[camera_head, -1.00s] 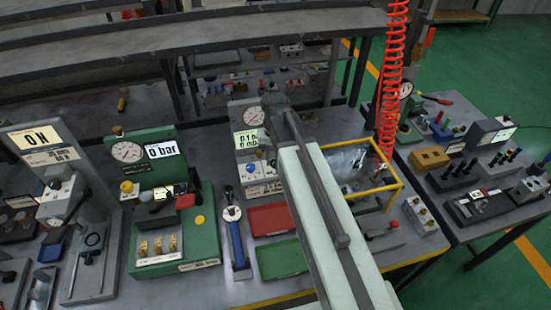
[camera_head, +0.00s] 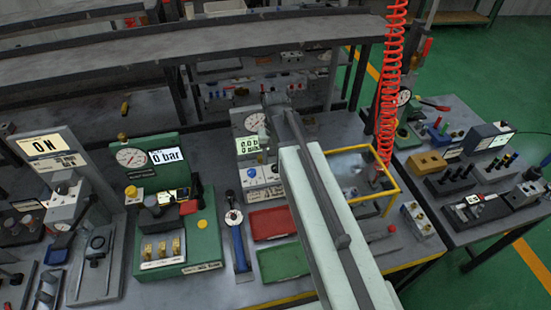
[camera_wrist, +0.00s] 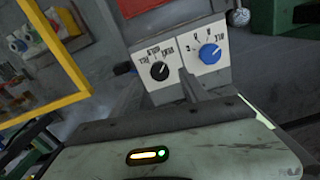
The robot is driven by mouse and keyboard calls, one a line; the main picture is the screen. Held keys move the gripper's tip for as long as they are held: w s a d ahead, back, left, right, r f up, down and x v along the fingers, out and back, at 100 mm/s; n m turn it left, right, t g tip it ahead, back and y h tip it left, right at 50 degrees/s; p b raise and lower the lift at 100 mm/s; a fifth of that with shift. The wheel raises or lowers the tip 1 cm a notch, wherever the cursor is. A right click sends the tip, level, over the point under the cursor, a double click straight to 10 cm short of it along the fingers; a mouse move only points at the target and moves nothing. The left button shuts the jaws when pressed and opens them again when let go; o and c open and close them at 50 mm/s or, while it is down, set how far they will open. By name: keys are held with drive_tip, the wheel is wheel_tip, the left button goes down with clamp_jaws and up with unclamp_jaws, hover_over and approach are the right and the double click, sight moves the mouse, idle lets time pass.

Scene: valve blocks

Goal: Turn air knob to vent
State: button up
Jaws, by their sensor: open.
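A white panel on a grey block carries a black knob (camera_wrist: 159,70) and a blue knob (camera_wrist: 210,53) in the wrist view. The black knob has several word labels around it. They appear upside down and are too small to read surely, so I cannot tell its setting or whether it is the air knob. The blue knob (camera_head: 253,173) also shows in the head view. My gripper (camera_wrist: 188,78) is open; one dark finger rises in front of the panel, below and between the knobs. The other finger is not clear. I cannot tell whether the finger touches the panel.
A gauge (camera_head: 255,123) and a display (camera_head: 248,145) stand above the panel. A red tray (camera_head: 271,222) and a green tray (camera_head: 283,262) lie in front. A yellow frame (camera_head: 371,198) stands close at the right, with a red coiled hose (camera_head: 391,85) above it.

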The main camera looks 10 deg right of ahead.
sight(275, 166)
wheel_tip(275, 166, up, 5)
drive_tip(key=p, duration=0.3)
drive_tip(key=shift+f, duration=0.15)
drive_tip(key=shift+f, duration=0.15)
drive_tip(key=s+f+b, duration=0.1)
drive_tip(key=s, duration=0.1)
drive_tip(key=s+f+b, duration=0.2)
drive_tip(key=shift+s+f, duration=0.25)
drive_tip(key=s+n, duration=0.1)
drive_tip(key=s, duration=0.2)
drive_tip(key=shift+s, duration=0.35)
